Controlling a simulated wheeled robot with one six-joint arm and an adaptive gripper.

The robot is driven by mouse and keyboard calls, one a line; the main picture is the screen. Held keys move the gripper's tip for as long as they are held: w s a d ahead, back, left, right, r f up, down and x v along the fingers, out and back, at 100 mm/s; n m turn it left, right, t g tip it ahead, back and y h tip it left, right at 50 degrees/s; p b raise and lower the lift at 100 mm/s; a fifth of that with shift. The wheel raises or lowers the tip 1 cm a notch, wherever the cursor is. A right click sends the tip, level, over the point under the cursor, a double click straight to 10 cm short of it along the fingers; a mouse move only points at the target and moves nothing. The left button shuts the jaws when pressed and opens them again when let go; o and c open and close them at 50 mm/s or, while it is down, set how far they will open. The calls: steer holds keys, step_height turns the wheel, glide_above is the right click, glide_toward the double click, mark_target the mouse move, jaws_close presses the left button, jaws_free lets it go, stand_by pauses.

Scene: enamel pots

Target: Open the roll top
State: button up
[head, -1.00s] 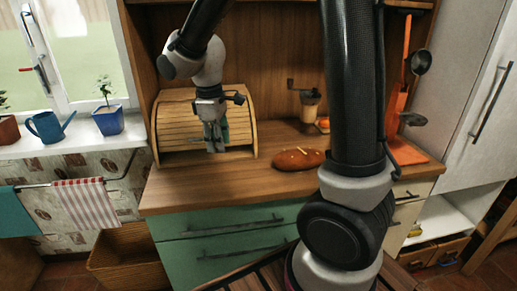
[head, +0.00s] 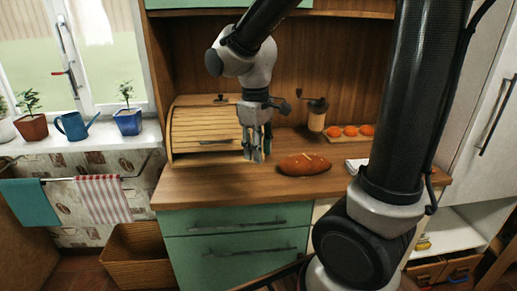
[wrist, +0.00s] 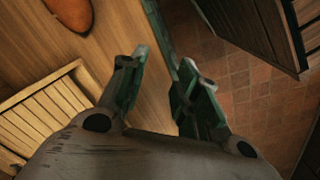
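The wooden roll-top bread box (head: 205,125) stands on the counter at the left. Its slatted front is down over most of the opening; whether a small gap shows at the bottom I cannot tell. My gripper (head: 257,155) hangs fingers-down at the box's right front edge and hides part of that side. In the wrist view the slats (wrist: 45,125) lie at lower left, beside my gripper (wrist: 160,80). Its two green fingers are apart with nothing between them.
A brown loaf (head: 304,164) lies on the counter (head: 220,188) right of my gripper. A grinder (head: 317,115) and several orange items (head: 350,131) stand behind it. Green drawers (head: 235,235) are below the counter. The counter in front of the box is clear.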

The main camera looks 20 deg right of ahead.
steer(key=shift+c, duration=0.2)
steer(key=shift+a, duration=0.1)
steer(key=c, duration=0.3)
steer(key=shift+w+a+f+n+h, duration=0.2)
steer(key=shift+w+a+f+n, duration=0.2)
steer(key=shift+a+f+n, duration=0.15)
steer(key=shift+w+a+f+n+h, duration=0.2)
steer(key=shift+w+a+f+n, duration=0.25)
steer(key=shift+a+n, duration=0.15)
jaws_close()
steer(key=w+a+n+t, duration=0.45)
steer(key=w+n, duration=0.65)
steer(key=n, duration=1.3)
steer(key=shift+m+g, duration=0.25)
steer(key=shift+g, duration=0.2)
steer(key=x, duration=0.8)
steer(key=shift+w+a+f, duration=0.2)
steer(key=shift+f, duration=0.1)
steer(key=shift+w+d+r, duration=0.2)
steer(key=shift+w+r, duration=0.2)
steer(key=shift+w, duration=0.15)
steer(key=shift+w+d+r, duration=0.15)
steer(key=shift+w+r, duration=0.3)
steer(key=shift+w, duration=0.15)
steer(key=shift+w+d+r, duration=0.1)
steer(key=shift+w+r, duration=0.25)
steer(key=shift+r, duration=0.05)
